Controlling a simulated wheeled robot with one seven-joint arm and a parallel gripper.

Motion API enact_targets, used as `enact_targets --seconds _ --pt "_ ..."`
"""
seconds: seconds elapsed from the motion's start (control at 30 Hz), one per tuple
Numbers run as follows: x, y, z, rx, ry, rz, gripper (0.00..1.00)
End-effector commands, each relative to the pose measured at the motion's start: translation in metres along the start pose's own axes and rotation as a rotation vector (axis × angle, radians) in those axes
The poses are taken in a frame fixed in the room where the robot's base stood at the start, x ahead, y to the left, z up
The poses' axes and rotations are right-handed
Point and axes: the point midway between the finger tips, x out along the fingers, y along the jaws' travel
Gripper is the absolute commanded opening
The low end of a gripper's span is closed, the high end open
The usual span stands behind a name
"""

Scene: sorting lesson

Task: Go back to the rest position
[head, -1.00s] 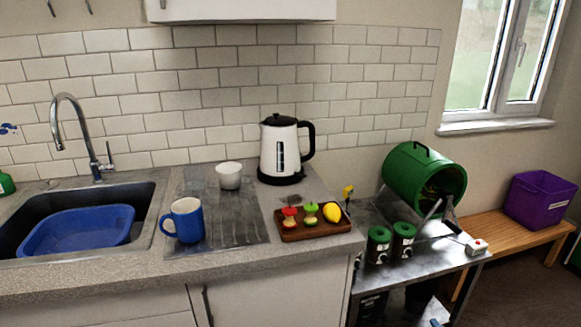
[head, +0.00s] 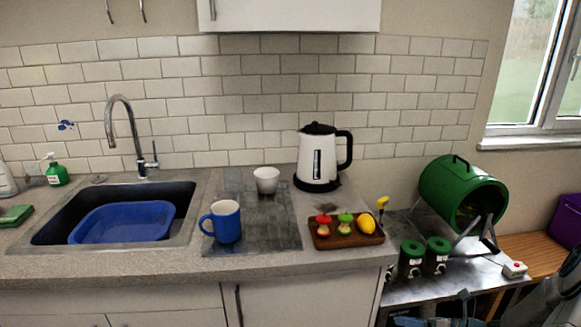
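Part of my arm, grey and dark, shows at the bottom right corner in the head view, in front of the bench and metal table. Small grey-blue parts at the bottom edge, left of it, may be my gripper (head: 460,310), but they are cut off and dim. I cannot see clear fingertips or whether they are open or shut. I see nothing held.
The counter carries a blue mug (head: 222,222), white bowl (head: 266,180), kettle (head: 319,160) and wooden board (head: 345,236) with apple cores and a lemon. A blue basin (head: 122,222) sits in the sink. A green drum (head: 450,185) and two green-lidded canisters stand on the metal table (head: 470,272).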

Motion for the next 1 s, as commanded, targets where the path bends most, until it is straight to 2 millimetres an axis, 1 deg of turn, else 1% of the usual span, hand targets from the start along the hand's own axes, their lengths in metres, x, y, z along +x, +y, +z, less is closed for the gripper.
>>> enact_targets --seconds 0.03,0.1,0.27,0.3,0.43,0.57,0.7,0.9,1.0 --pt "0.007 0.022 0.006 -0.105 0.079 0.018 0.30" --pt "0.014 0.047 0.009 -0.254 0.184 0.047 0.30" --pt "0.023 0.103 0.010 -0.598 0.405 0.131 0.30" --pt "0.024 0.116 0.010 -0.684 0.457 0.155 0.30" --pt "0.023 0.157 0.010 -0.968 0.615 0.241 0.30" --pt "0.018 0.195 0.009 -1.251 0.757 0.337 0.30" --pt "0.007 0.231 0.009 -1.557 0.896 0.448 0.30" --pt "-0.013 0.275 0.010 -1.991 1.068 0.615 0.30" --pt "-0.024 0.294 0.012 -2.202 1.143 0.698 0.30"
